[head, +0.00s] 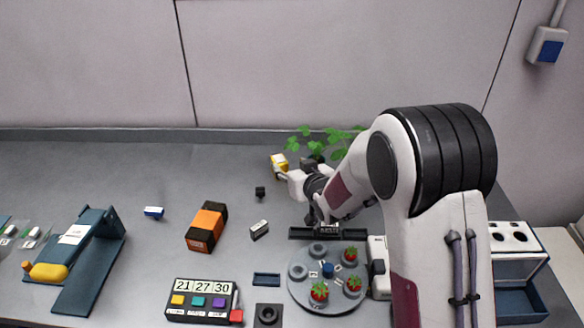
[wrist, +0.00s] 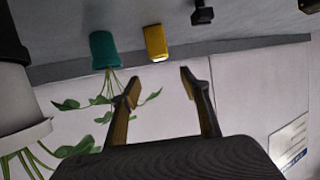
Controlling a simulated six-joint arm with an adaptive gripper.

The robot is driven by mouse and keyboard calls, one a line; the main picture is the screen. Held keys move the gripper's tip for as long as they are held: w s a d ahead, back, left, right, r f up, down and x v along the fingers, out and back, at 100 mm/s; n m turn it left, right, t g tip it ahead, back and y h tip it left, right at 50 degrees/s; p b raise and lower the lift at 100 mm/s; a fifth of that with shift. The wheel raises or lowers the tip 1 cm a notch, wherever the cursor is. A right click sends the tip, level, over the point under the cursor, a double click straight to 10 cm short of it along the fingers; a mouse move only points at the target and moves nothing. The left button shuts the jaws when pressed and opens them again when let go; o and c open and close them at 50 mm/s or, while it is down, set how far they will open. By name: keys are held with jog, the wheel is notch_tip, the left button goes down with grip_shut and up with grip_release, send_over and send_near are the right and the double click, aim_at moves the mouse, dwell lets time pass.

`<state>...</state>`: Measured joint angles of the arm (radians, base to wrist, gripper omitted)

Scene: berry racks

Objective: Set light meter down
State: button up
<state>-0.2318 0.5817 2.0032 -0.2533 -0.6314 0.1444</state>
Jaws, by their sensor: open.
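A small yellow block with a pale end, likely the light meter (head: 279,160), is at the back of the bench beside my gripper. It also shows in the wrist view (wrist: 156,42), standing beyond my fingertips and apart from them. My gripper (wrist: 158,84) is open, with nothing between its two fingers. In the head view my arm hides much of the gripper, and its fingertips are too small to make out. I cannot read any label on the yellow block.
A leafy plant (head: 335,140) stands near the gripper; a green pot (wrist: 104,49) is beside the yellow block. A round tray (head: 328,300) with strawberries lies in front. An orange-black box (head: 207,227) and a number panel (head: 202,302) stand left. Bench at back left is clear.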

dwell(0.8)
jog(key=s+d+r+m+g+h, duration=0.2)
jog(key=s+d+r+h, duration=0.2)
jog(key=s+d+r, duration=0.95)
jog(key=s+d+f+m+g, duration=0.1)
jog(key=s+d+g, duration=0.1)
jog(key=s, duration=1.3)
jog(key=s+d+f+m+g+h, duration=0.1)
jog(key=s+d, duration=0.3)
jog(key=s, duration=1.2)
jog(key=shift+s+d+g, duration=0.2)
jog(key=shift+s+g, duration=0.05)
jog(key=shift+g, duration=0.65)
